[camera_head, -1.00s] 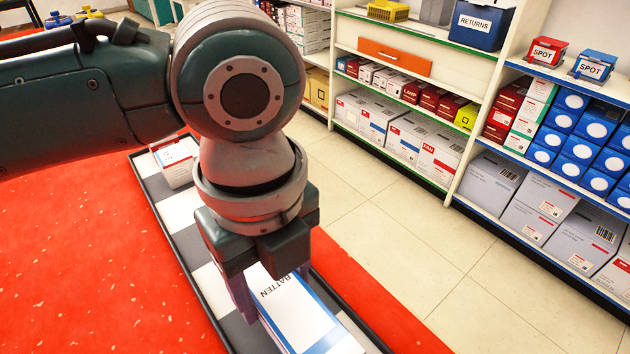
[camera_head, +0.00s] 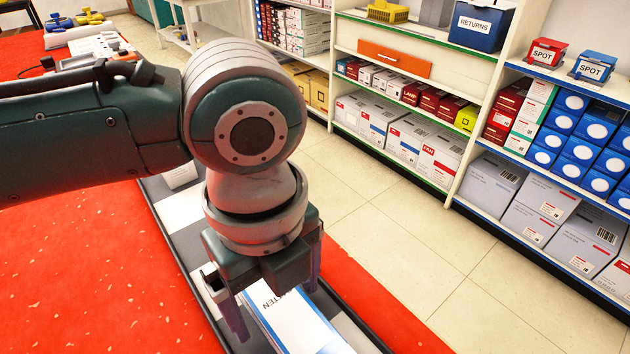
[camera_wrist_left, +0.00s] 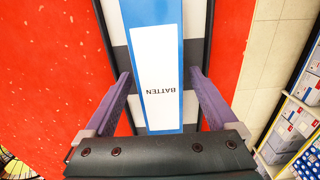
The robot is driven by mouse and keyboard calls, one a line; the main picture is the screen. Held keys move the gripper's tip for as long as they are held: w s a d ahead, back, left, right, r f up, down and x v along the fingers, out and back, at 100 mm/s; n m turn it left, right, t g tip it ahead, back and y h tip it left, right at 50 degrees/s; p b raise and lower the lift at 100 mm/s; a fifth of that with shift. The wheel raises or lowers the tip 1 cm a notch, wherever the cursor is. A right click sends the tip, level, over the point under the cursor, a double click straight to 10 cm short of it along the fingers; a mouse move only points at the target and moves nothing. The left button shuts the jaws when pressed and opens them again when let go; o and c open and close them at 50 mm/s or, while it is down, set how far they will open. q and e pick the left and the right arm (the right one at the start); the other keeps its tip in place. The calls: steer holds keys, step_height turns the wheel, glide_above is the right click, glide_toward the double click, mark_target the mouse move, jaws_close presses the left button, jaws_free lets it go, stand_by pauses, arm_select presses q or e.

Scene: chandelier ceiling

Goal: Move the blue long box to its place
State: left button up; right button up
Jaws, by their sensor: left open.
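The blue long box (camera_head: 294,322), blue with a white label lettered BATTEN, lies on a tray with dark edges and grey and white squares (camera_head: 184,240). In the left wrist view the box (camera_wrist_left: 156,62) runs up the middle of the picture, and its near end lies between my fingers. My left gripper (camera_head: 272,302) is open above the box, one purple finger on each side. In the left wrist view the left gripper (camera_wrist_left: 158,82) shows a gap between each finger and the box. My right gripper is not in view.
A red surface (camera_head: 90,270) surrounds the tray. Shelves with white boxes (camera_head: 437,152), blue boxes (camera_head: 573,123) and a blue RETURNS bin (camera_head: 481,24) stand at the right across a tiled floor (camera_head: 400,240). A white box (camera_head: 180,174) sits at the tray's far end, partly hidden by my arm.

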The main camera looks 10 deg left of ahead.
arm_select(q)
steer(key=shift+r, duration=0.1)
step_height(320, 180, up, 12)
steer(key=p, duration=0.3)
steer(key=s+d+n+h, duration=0.1)
steer(key=s+d+f+n+h, duration=0.1)
steer(key=d+n, duration=0.1)
steer(key=s+d+f+n+h, duration=0.1)
steer(key=n, duration=0.1)
steer(key=shift+s+d+t, duration=0.35)
steer(key=shift+t, duration=0.05)
steer(key=n, duration=0.2)
steer(key=s+n+t, duration=0.1)
steer(key=n, duration=0.1)
steer(key=s+f+n+h, duration=0.1)
steer(key=n, duration=0.1)
steer(key=shift+a, duration=0.35)
steer(key=s+a+f+n+t+y, duration=0.1)
steer(key=s+a+n, duration=0.5)
steer(key=a+n, duration=0.6)
steer(key=a+f+y, duration=0.1)
steer(key=y, duration=0.1)
steer(key=shift+s+a+f+n+t+y, duration=0.15)
steer(key=shift+s+a+n+t+y, duration=0.1)
steer(key=shift+n+t+y, duration=0.15)
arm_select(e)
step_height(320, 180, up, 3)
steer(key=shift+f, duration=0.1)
